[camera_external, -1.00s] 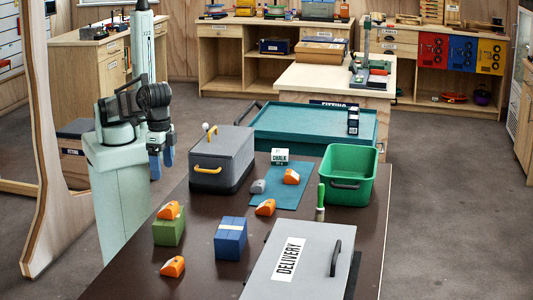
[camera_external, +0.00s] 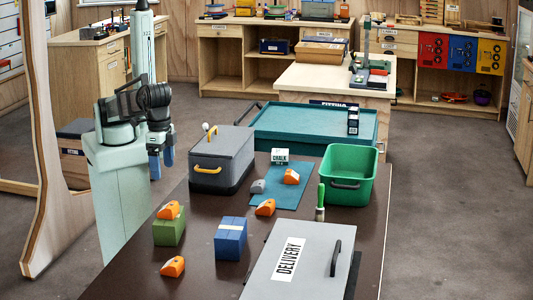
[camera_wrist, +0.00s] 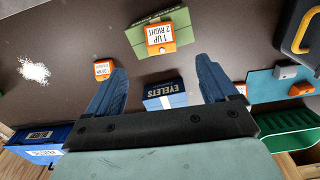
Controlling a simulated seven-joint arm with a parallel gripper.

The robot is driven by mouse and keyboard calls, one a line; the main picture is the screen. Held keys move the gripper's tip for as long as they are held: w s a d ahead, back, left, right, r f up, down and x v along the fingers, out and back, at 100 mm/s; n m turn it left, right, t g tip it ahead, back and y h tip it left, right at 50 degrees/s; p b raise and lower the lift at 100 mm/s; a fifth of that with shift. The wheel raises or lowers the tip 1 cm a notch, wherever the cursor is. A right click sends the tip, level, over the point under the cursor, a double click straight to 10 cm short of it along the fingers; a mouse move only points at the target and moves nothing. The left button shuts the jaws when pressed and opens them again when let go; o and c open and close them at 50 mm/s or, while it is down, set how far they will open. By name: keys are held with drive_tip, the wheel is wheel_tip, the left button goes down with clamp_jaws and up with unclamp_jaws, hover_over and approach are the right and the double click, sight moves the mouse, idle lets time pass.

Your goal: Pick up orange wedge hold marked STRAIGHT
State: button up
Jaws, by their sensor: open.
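Several orange wedge holds show in the external view: one on a green box (camera_external: 169,233), one at the table front (camera_external: 172,266), one mid-table (camera_external: 265,207) and one on the teal mat (camera_external: 291,176). In the wrist view, the hold on the green box (camera_wrist: 163,36) reads "1 UP 2 RIGHT"; another hold (camera_wrist: 103,68) has print too small to read surely. The mat's hold (camera_wrist: 301,88) is small, and one is mostly hidden by the right finger. I cannot read STRAIGHT on any. My gripper (camera_external: 161,165) is open and empty, left of the table; its blue fingers show in the wrist view (camera_wrist: 160,88).
A blue EYELETS box (camera_external: 230,238) stands near the table's middle. A grey cooler (camera_external: 222,160), green bin (camera_external: 348,175) and grey DELIVERY box (camera_external: 300,262) stand around. A grey hold (camera_external: 258,186) lies on the mat. A white patch (camera_wrist: 33,70) marks the table.

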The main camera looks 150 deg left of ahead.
drive_tip(key=shift+d, duration=0.1)
hover_over(173, 261)
wheel_tip(173, 261, down, 6)
drive_tip(key=f, duration=0.8)
drive_tip(key=shift+s+a+f, duration=0.25)
drive_tip(key=shift+s+f, duration=0.15)
drive_tip(key=shift+w+d+f, duration=0.1)
drive_tip(key=shift+f, duration=1.25)
drive_tip(key=shift+w+d+f, duration=0.1)
drive_tip(key=shift+f, duration=1.25)
drive_tip(key=c, duration=1.1)
